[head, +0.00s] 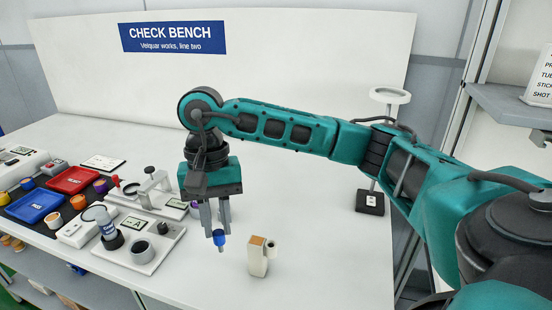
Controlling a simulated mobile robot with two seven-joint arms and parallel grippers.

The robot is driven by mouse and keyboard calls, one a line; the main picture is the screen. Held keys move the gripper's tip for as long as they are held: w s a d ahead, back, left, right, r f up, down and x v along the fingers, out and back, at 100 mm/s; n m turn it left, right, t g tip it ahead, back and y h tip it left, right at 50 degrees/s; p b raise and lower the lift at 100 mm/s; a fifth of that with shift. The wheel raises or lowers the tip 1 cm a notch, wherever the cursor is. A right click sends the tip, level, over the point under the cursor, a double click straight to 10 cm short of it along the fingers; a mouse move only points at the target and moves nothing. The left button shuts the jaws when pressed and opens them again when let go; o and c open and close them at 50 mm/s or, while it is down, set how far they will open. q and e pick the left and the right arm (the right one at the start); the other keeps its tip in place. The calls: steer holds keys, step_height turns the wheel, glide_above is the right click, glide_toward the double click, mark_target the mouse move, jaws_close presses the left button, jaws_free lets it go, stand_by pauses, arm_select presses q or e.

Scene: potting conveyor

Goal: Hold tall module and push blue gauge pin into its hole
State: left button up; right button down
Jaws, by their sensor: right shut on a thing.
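My right gripper (216,228) comes down over the bench from the right, fingers pointing downward. It is shut on the blue gauge pin (219,239), whose grey tip points down. The tall module (257,261) is a cream upright block with a brown-orange patch on top and a small round fitting at its upper right side. It stands on the bench just right of and nearer than the pin, apart from it. Nothing grips the module. Its hole is too small to make out for sure. My left gripper is not in view.
Left of the gripper stand white fixtures with a grey cup (141,249). Farther left are a blue tray (34,205), a red tray (72,180) and small coloured parts. A ring stand (370,203) stands at the back right. The white bench (310,210) is clear around the module.

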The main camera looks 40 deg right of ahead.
steer(key=s+d+r+m+t+y, duration=0.15)
steer(key=s+d+r+m, duration=0.25)
steer(key=d+r+m, duration=0.85)
arm_select(q)
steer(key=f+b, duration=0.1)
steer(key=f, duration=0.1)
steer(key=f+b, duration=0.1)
steer(key=b, duration=0.1)
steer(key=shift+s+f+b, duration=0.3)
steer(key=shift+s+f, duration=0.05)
arm_select(e)
steer(key=a+f+m, duration=0.3)
steer(key=f, duration=0.4)
steer(key=shift+s+a+f+t, duration=0.15)
steer(key=shift+s+f+t, duration=0.1)
steer(key=shift+t, duration=0.2)
steer(key=shift+r+h, duration=0.1)
steer(key=shift+h, duration=0.15)
